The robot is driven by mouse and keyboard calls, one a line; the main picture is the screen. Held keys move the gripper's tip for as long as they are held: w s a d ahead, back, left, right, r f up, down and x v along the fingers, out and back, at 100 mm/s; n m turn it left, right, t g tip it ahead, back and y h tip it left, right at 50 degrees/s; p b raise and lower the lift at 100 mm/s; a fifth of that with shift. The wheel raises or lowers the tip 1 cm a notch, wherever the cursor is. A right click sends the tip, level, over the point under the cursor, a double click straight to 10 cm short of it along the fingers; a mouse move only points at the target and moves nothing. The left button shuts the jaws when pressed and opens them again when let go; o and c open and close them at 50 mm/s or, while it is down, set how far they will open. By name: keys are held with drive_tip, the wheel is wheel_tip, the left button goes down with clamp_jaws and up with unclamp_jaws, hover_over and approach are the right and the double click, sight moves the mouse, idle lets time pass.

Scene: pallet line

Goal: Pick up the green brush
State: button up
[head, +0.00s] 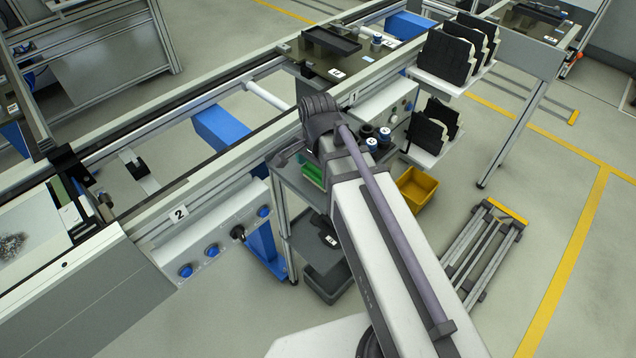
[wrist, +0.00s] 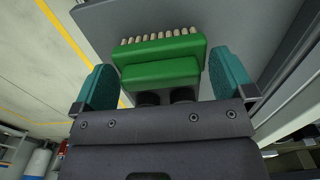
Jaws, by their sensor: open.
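The green brush (wrist: 160,70) lies on a grey shelf surface, with a row of pale bristle tufts along its far edge in the wrist view. In the head view a green piece of it (head: 313,174) shows on the shelf, partly hidden behind my arm. My gripper (wrist: 163,82) is open, with one teal finger pad to the left of the brush and one to the right. There is a gap at each side, and I cannot tell how far above the shelf the pads are. In the head view my gripper is hidden by my arm.
The grey shelf (wrist: 240,20) stands beside the line's frame rail. A yellow bin (head: 416,188) and dark round containers (head: 368,138) are right of my arm. A dark bin (head: 328,284) sits low under the shelf. Black parts racks (head: 446,58) stand at upper right.

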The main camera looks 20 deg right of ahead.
drive_tip(key=shift+r, duration=0.15)
drive_tip(key=shift+c, duration=0.3)
drive_tip(key=c, duration=0.5)
wheel_tip(320, 180, up, 10)
drive_tip(key=p, duration=1)
